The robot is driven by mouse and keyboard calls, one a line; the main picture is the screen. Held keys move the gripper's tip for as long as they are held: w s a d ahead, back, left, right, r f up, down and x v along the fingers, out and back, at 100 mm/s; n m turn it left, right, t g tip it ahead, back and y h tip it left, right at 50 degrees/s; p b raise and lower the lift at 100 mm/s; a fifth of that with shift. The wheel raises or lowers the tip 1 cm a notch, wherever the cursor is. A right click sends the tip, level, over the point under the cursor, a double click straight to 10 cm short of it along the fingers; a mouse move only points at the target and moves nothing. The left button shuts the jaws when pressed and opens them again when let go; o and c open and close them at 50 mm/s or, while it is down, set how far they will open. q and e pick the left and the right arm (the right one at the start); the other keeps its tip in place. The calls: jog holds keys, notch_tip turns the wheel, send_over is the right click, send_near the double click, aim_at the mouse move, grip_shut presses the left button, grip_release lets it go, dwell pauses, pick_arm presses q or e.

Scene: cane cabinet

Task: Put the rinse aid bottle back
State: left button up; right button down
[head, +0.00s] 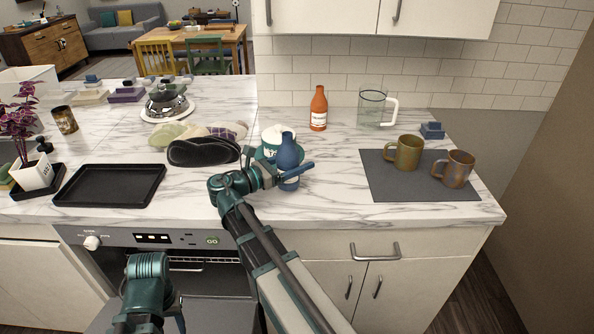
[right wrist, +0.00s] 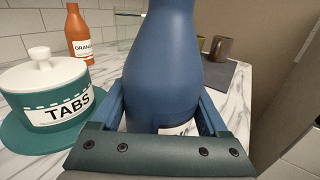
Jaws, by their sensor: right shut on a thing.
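A blue bottle (head: 288,150), which I take to be the rinse aid bottle, stands upright near the front middle of the marble counter. My right gripper (head: 288,174) is shut on it, with a blue finger on each side. The bottle also fills the middle of the right wrist view (right wrist: 160,65), between the two fingers. Its label is mostly hidden, and I cannot tell whether its base touches the counter. My left arm shows at the bottom left of the head view, but its gripper is not visible.
A teal TABS jar (right wrist: 55,98) with a white lid sits close beside the bottle. An orange bottle (head: 318,108) and a clear pitcher (head: 371,108) stand behind. Two mugs rest on a grey mat (head: 385,184) at right. A black tray (head: 108,186) lies at left.

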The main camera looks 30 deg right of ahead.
pick_arm(q)
jog(key=shift+f+b, duration=0.4)
jog(key=shift+f, duration=0.5)
pick_arm(e)
jog(key=shift+f, duration=0.9)
jog(key=shift+f, duration=0.15)
pick_arm(q)
jog(key=shift+f, duration=0.1)
pick_arm(e)
grip_release()
jog(key=shift+r, duration=0.3)
jog(key=a, duration=1.2)
jog(key=shift+s+f, duration=0.15)
jog(key=shift+s, duration=0.05)
pick_arm(q)
jog(key=shift+s, duration=0.1)
pick_arm(e)
jog(key=shift+s, duration=0.1)
